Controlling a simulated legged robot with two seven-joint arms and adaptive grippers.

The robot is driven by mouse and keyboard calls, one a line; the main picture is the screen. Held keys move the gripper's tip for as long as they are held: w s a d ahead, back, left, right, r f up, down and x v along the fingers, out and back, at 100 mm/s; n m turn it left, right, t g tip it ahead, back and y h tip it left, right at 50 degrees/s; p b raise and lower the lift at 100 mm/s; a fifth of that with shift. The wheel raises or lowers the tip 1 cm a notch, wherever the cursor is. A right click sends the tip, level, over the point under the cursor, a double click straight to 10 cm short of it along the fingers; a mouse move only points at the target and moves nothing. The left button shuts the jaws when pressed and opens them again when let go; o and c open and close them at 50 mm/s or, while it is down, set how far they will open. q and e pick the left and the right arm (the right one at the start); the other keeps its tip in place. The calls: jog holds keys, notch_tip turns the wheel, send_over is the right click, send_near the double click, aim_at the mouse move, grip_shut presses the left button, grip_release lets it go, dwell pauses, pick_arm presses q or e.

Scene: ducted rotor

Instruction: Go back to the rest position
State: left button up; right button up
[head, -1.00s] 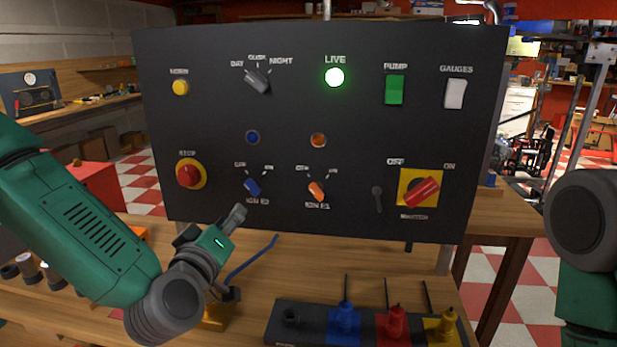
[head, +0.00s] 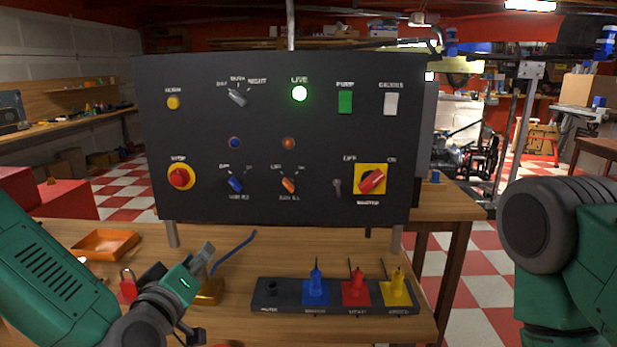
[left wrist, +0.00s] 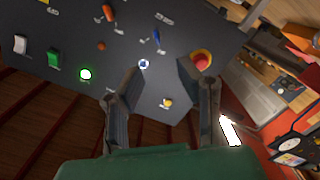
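My left gripper (head: 199,294) is low in front of the wooden bench in the head view, below the left part of the black control panel (head: 262,122). In the left wrist view its two fingers (left wrist: 155,82) stand apart with nothing between them, and the panel shows beyond them. The panel is upright, with its green LIVE lamp (head: 300,93) lit. The red MASTER switch (head: 372,181) is tilted on its yellow plate. My right arm shows at the right edge of the head view, but its gripper is out of sight.
A dark tray (head: 272,309) with blue, red and yellow connectors lies on the bench. An orange tray (head: 104,244), a red padlock (head: 128,285) and a brass-coloured block (head: 208,293) are near my left gripper. Open checkered floor lies right of the bench.

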pick_arm(q)
jog(key=s+f+m+g, duration=0.25)
jog(key=s+f, duration=0.25)
jog(key=f, duration=0.3)
jog(key=s+f+m+g+h, duration=0.1)
jog(key=s+f+g, duration=0.35)
jog(key=f, duration=0.35)
jog(key=s+f+m+g, duration=0.2)
jog(key=s+f, duration=0.3)
jog(key=f, duration=0.3)
jog(key=s+a+f+m+g+y, duration=0.1)
jog(key=s+a+f+g, duration=0.2)
jog(key=s, duration=0.6)
jog(key=s+a+f+m+g+y, duration=0.1)
jog(key=s+a+f+g, duration=0.3)
jog(key=s, duration=0.6)
jog(key=shift+s+a+f+g, duration=0.2)
jog(key=shift+a+f+g, duration=0.1)
jog(key=shift+a+f, duration=0.5)
pick_arm(e)
jog(key=shift+w+f, duration=0.1)
jog(key=shift+w, duration=0.15)
pick_arm(q)
jog(key=shift+w+d+f, duration=0.1)
jog(key=shift+w, duration=0.05)
